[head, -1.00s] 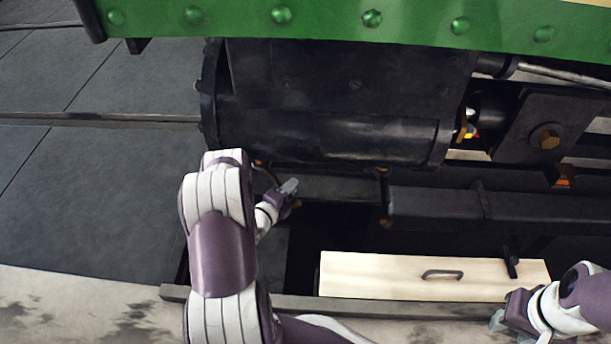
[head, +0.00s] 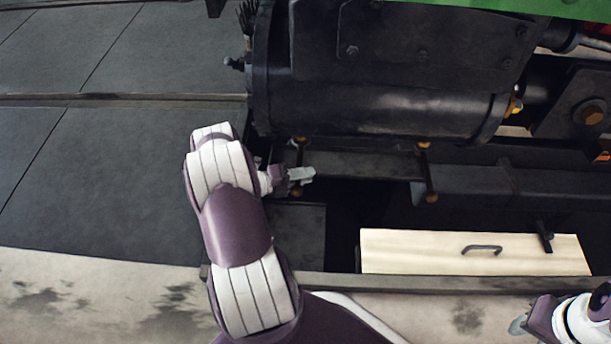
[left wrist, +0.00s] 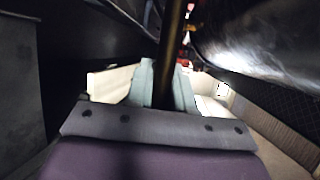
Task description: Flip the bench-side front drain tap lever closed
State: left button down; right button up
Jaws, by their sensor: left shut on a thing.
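Two drain taps with brass-coloured fittings hang under the black cylinder (head: 380,105). The left tap (head: 299,141) is partly hidden by my left gripper (head: 302,175). Its lever ends in a brownish knob just below the fingers. In the left wrist view the dark, brownish lever rod (left wrist: 172,50) stands between the pale fingers, which are shut on it. The right tap (head: 424,146) has its lever (head: 430,180) hanging down, with nothing touching it. My right gripper (head: 522,325) is at the bottom right, partly cut off and away from the taps; its jaw opening is unclear.
A pale wooden box (head: 420,252) with a dark handle (head: 482,248) lies below the taps, behind a dark rail (head: 450,283). Dark frame beams (head: 500,185) run to the right. The paved floor at left (head: 110,180) is clear.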

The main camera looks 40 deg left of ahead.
pick_arm(q)
jog(key=shift+s+a, duration=0.1)
jog(key=shift+a, duration=0.05)
dwell(0.3)
jog(key=c, duration=1.1)
grip_release()
jog(key=shift+s, duration=0.1)
jog(key=p+v, duration=0.4)
jog(key=v, duration=0.8)
jog(key=shift+s+a+p, duration=0.15)
jog(key=shift+a+p, duration=0.2)
